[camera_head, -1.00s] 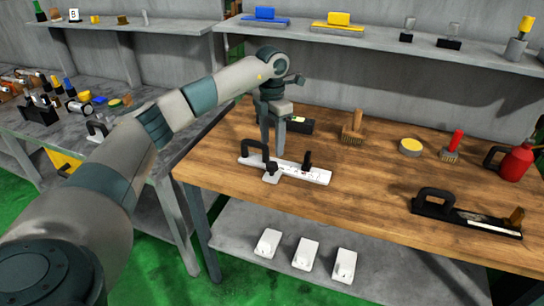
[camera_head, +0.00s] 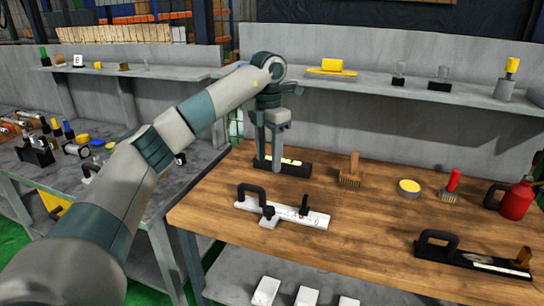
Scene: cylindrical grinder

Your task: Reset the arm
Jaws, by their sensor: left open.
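My left arm comes in from the left, and its gripper (camera_head: 276,150) points down over the back left of the wooden table (camera_head: 355,215). The gripper is open and no object shows between its fingers. Its fingers stand in front of a black block with a light yellowish strip (camera_head: 297,167) and hide part of it; I cannot tell whether they touch it. A white bar tool with black handles (camera_head: 315,217) lies on the table in front of the gripper, apart from it. My right gripper is not in view.
A wooden brush (camera_head: 350,172), a round yellow-topped tin (camera_head: 408,188), a red-handled brush (camera_head: 450,188) and a red can (camera_head: 517,200) stand to the right. A black-handled tool (camera_head: 470,258) lies front right. A grey shelf (camera_head: 400,85) runs behind. The table's middle is clear.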

